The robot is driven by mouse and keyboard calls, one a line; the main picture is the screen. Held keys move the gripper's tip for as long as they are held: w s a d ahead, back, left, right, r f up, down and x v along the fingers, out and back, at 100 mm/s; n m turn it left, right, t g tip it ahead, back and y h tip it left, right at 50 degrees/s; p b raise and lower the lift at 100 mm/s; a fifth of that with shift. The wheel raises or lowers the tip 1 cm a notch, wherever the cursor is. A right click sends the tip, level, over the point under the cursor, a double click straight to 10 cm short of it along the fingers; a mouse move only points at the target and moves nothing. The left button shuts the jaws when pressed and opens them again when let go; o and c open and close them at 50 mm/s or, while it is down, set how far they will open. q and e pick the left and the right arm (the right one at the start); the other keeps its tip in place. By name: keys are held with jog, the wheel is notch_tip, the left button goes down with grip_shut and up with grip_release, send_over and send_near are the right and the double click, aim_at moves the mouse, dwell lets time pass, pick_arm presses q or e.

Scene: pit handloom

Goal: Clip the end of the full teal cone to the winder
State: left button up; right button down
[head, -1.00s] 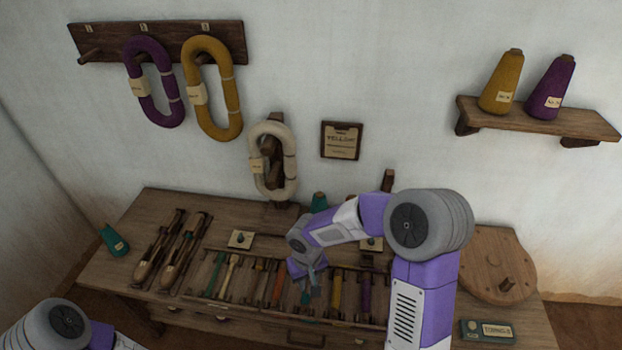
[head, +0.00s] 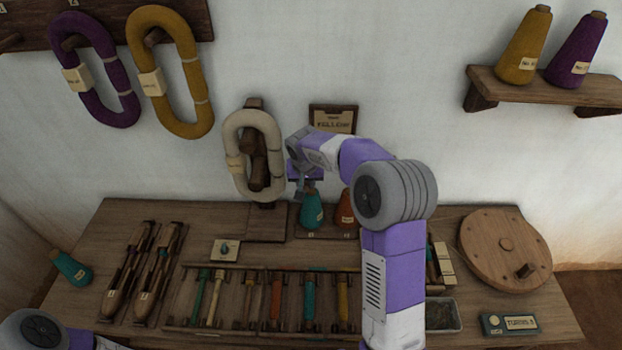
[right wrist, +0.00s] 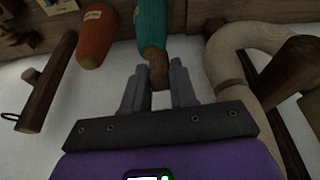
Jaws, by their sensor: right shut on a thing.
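A teal cone (head: 312,211) stands upright at the back of the bench, beside an orange cone (head: 346,209). My right gripper (head: 307,188) is at the top of the teal cone. In the right wrist view its two fingers (right wrist: 160,88) close on the brown tip of the teal cone (right wrist: 152,28). I cannot make out a loose thread end. A round wooden wheel (head: 490,255) with a peg handle, likely the winder, lies at the right, with a turns counter (head: 510,324) in front. A second teal cone (head: 72,268) lies tipped at the left end. My left gripper is out of frame.
A tray of coloured bobbins (head: 185,300) fills the front middle, with shuttles (head: 128,270) to its left. A cream skein (head: 233,160) hangs close left of my right gripper. My right forearm hides part of the bench.

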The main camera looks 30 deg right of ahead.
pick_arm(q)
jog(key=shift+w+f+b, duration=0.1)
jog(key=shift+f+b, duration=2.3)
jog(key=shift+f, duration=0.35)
pick_arm(e)
jog(key=shift+m+t+h, duration=0.3)
jog(key=shift+m, duration=0.1)
jog(key=shift+w+d+f, duration=0.55)
jog(key=shift+d+f, duration=0.2)
jog(key=shift+f, duration=0.15)
jog(key=shift+w+d+f, duration=0.5)
jog(key=shift+d+f, duration=0.25)
jog(key=shift+f, duration=0.15)
pick_arm(q)
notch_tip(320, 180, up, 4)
jog(key=p, duration=0.4)
pick_arm(e)
notch_tip(320, 180, up, 5)
jog(key=shift+r, duration=0.1)
